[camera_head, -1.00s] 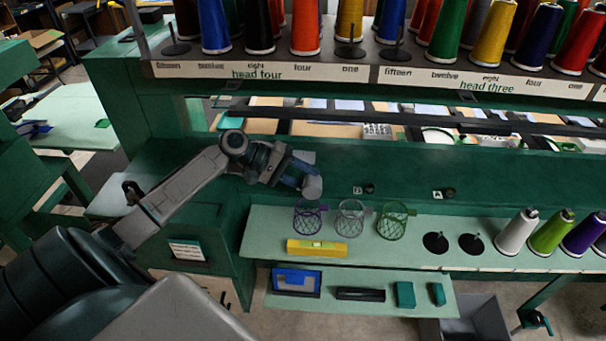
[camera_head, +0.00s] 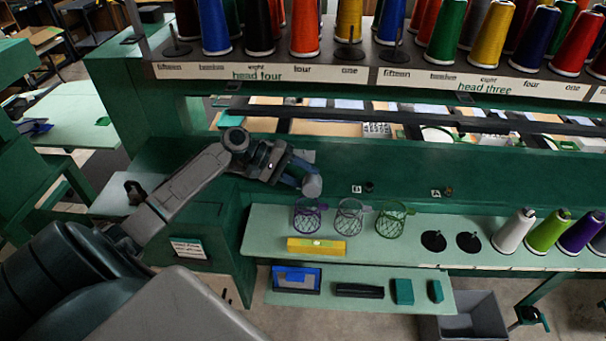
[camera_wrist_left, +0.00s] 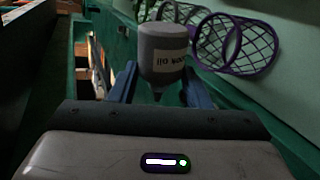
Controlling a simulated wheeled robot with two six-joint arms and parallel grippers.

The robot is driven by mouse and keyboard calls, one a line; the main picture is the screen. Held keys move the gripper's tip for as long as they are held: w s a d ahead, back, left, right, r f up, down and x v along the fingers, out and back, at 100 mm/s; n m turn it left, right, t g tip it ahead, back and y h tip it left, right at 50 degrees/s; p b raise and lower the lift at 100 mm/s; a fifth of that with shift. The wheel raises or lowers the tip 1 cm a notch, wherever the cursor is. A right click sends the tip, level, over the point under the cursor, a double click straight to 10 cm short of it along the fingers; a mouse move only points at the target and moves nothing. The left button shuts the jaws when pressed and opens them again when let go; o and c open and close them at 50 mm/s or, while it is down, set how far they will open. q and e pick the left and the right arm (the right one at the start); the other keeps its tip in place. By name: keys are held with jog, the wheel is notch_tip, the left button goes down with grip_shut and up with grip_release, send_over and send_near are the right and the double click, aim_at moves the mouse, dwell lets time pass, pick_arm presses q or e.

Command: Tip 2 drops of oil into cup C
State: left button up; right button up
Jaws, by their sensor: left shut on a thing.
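My left gripper (camera_head: 300,180) is shut on a grey bottle (camera_head: 312,186), just above and behind the purple wire cup (camera_head: 307,216). In the left wrist view the bottle (camera_wrist_left: 163,48) sits between the blue fingers, its label upside down and its narrow tip toward the bottom of the picture. The purple cup (camera_wrist_left: 246,45) is beside it at the upper right. A grey wire cup (camera_head: 349,218) and a green wire cup (camera_head: 392,220) stand to the right of the purple one. No letter is readable on any cup, and no drop shows. My right gripper is out of view.
The cups stand on a pale green shelf (camera_head: 270,226) with a yellow block (camera_head: 317,247) in front. A lower shelf (camera_head: 380,302) holds a blue-framed tray (camera_head: 297,279). Thread cones stand at right. Wall knobs marked B (camera_head: 369,187) and A (camera_head: 447,192) are behind.

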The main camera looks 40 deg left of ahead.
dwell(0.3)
pick_arm(q)
jog(key=m+t+y+b, duration=0.1)
jog(key=m+t+b, duration=0.1)
jog(key=m, duration=0.1)
jog(key=shift+s+d, duration=0.1)
jog(key=shift+s, duration=0.1)
notch_tip(320, 180, up, 4)
jog(key=m+t+y+b, duration=0.1)
jog(key=m+t+b, duration=0.3)
jog(key=m, duration=0.1)
jog(key=shift+t, duration=0.3)
